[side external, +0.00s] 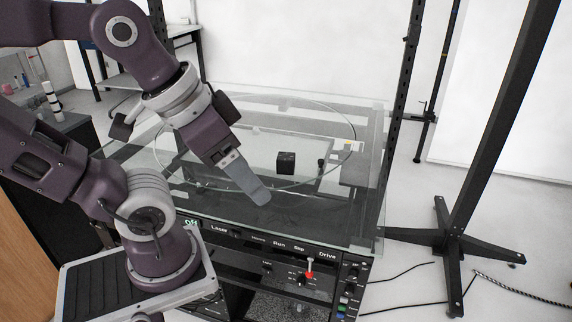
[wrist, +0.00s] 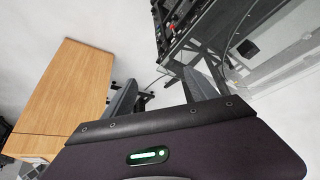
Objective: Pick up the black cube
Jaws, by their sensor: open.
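The black cube (side external: 286,162) sits on the glass turntable (side external: 330,215) near its middle in the side external view. My gripper (side external: 258,198) hangs over the front part of the glass, to the left of the cube and nearer the front, apart from it. Its fingers overlap in the side view. In the wrist view my gripper (wrist: 160,98) shows its two fingers spread, with nothing between them.
A control panel (side external: 290,255) with knobs and a red button runs below the front edge of the glass. A dark upright stand (side external: 490,125) rises at the right. A small dark object (side external: 321,163) is right of the cube. A wooden table (wrist: 70,90) shows in the wrist view.

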